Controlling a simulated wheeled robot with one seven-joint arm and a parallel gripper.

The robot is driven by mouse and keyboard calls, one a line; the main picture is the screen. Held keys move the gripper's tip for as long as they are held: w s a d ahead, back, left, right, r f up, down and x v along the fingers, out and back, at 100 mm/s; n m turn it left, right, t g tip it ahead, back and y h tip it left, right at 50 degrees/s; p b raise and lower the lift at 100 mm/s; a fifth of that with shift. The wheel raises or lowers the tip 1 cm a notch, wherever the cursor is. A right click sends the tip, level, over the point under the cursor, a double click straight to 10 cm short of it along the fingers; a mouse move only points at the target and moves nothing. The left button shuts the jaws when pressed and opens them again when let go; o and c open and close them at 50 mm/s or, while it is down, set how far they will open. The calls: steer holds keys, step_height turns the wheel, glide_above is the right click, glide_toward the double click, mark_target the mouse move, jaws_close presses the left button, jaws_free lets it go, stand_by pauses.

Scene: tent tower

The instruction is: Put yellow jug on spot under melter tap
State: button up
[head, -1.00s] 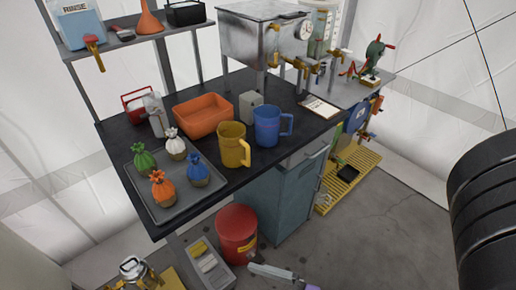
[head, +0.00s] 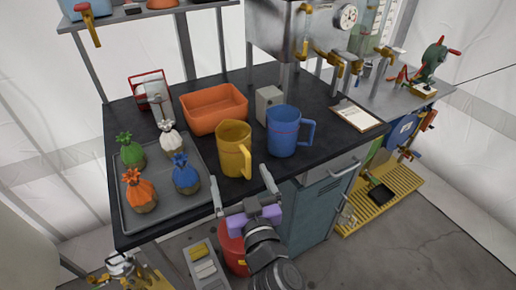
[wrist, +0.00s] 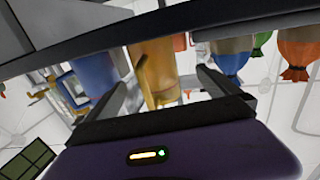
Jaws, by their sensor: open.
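The yellow jug (head: 233,148) stands upright on the black counter near its front edge, its handle toward the lower right. It also shows in the wrist view (wrist: 158,70), between and beyond my fingers. My gripper (head: 241,188) is open and empty, just in front of the counter edge and close to the jug, apart from it in the head view. The metal melter tank (head: 275,30) stands at the back of the counter, with brass taps (head: 337,70) on its right side. The spot under the tap is not clearly visible.
A blue jug (head: 283,132) stands right of the yellow jug. An orange tub (head: 214,108) and a grey box (head: 267,104) are behind. A tray (head: 190,208) with several tied bags lies left. A clipboard (head: 357,115) lies at right.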

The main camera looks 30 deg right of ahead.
mark_target(239, 161)
steer(key=shift+w+d+r, duration=0.25)
steer(key=shift+w+d, duration=0.2)
steer(key=shift+w, duration=0.2)
steer(key=p+x, duration=0.1)
steer(key=x, duration=0.2)
steer(key=p+x, duration=0.1)
steer(key=x, duration=0.3)
steer(key=shift+s+d+p, duration=0.1)
steer(key=shift+d+p, duration=0.1)
steer(key=shift+p, duration=0.1)
steer(key=c, duration=1.6)
steer(key=shift+o, duration=0.2)
steer(key=shift+r, duration=0.1)
